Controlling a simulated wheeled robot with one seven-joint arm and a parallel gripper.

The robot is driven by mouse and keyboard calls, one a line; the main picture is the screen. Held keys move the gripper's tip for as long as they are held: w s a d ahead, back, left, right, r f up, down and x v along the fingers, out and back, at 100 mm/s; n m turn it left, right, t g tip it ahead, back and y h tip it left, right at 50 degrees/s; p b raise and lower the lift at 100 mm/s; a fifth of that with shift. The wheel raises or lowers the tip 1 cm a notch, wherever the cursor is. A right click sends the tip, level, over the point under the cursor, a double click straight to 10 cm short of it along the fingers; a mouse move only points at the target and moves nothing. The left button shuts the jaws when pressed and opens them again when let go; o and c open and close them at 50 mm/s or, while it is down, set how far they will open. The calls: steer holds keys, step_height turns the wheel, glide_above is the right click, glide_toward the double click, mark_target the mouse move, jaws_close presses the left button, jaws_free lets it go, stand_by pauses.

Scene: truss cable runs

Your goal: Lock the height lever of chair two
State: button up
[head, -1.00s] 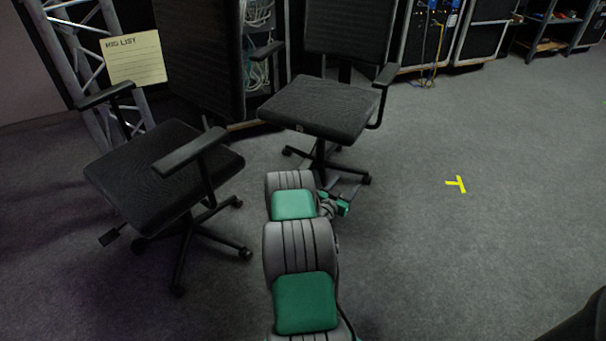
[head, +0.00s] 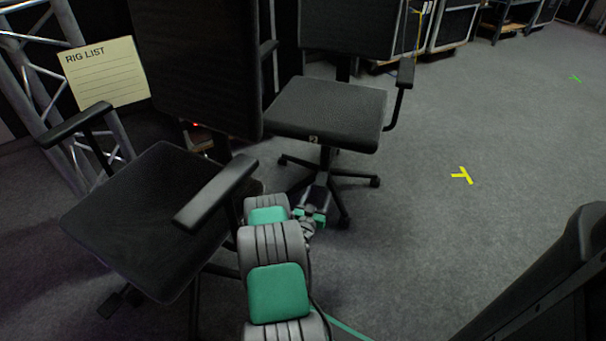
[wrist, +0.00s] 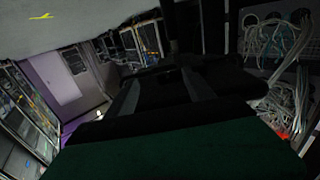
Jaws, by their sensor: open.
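Two black office chairs stand in the head view. The farther chair (head: 325,105) has a small pale mark (head: 313,139) on its seat front, too small to read surely. The nearer chair (head: 150,225) is at the left, with a dark paddle-like lever (head: 120,300) under its seat. Which one is chair two I cannot tell. No lever shows clearly on the farther chair. My gripper (head: 319,190) is open, low in front of the farther chair's base, below its seat. Whether it touches anything is unclear. In the wrist view its two dark fingers (wrist: 162,85) are apart, with nothing visible between them.
A truss (head: 45,95) with a rig list sheet (head: 105,72) stands at the left. A dark object (head: 555,280) cuts into the lower right. Open carpet with a yellow tape mark (head: 462,175) lies right of the farther chair.

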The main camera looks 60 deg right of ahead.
mark_target(319, 186)
steer(key=shift+w, duration=0.35)
steer(key=shift+w+d, duration=0.15)
steer(key=shift+d, duration=0.3)
steer(key=b+x, duration=0.2)
steer(key=x, duration=0.3)
steer(key=shift+w+d+f+b, duration=0.1)
steer(key=shift+d+f+b, duration=0.05)
steer(key=shift+d+b, duration=0.25)
steer(key=shift+w+d, duration=0.15)
steer(key=shift+d, duration=0.35)
steer(key=shift+c, duration=0.5)
jaws_close()
